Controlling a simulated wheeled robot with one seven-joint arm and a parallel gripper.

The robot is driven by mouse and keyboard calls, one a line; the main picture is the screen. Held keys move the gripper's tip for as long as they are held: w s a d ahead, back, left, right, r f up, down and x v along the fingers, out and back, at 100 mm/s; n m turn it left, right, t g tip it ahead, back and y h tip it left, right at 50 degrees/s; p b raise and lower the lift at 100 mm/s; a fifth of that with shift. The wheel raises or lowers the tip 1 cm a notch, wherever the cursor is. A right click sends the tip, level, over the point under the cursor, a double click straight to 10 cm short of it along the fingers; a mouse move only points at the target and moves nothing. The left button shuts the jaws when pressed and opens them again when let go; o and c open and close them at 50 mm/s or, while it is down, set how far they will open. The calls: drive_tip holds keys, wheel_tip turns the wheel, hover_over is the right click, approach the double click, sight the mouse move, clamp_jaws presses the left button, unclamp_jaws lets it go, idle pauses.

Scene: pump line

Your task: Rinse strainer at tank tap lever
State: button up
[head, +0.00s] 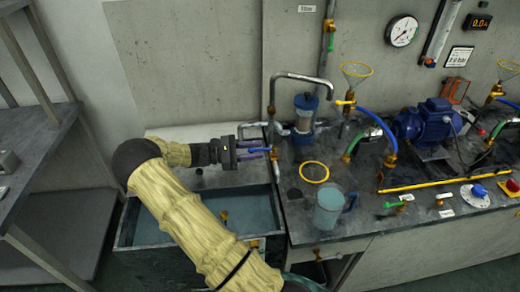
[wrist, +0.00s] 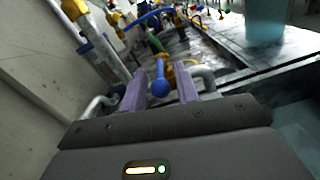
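The tank tap, a tall grey gooseneck pipe (head: 272,98), stands on the bench by the tank (head: 123,230), which holds bluish water. Its blue lever (head: 261,150) points left; its round knob also shows in the wrist view (wrist: 160,88). My gripper (head: 256,150) is open, with its purple fingers apart on either side of the lever knob. I see a gap beside the knob and cannot tell whether either finger touches it. A mesh cone with a yellow rim (head: 356,70) sits above the bench; a yellow ring (head: 314,172) lies on the bench. I cannot tell which is the strainer.
A blue-capped clear filter housing (head: 304,118) stands close right of the tap. A jug of bluish liquid (head: 328,208) stands near the bench front. A blue pump (head: 424,122) and hoses are further right. A grey shelf rack (head: 50,125) stands at left.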

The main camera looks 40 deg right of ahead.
sight(262, 150)
drive_tip(key=shift+x, duration=0.9)
drive_tip(key=shift+c, duration=0.4)
clamp_jaws()
drive_tip(key=shift+s+r+t, duration=0.1)
drive_tip(key=shift+t, duration=0.2)
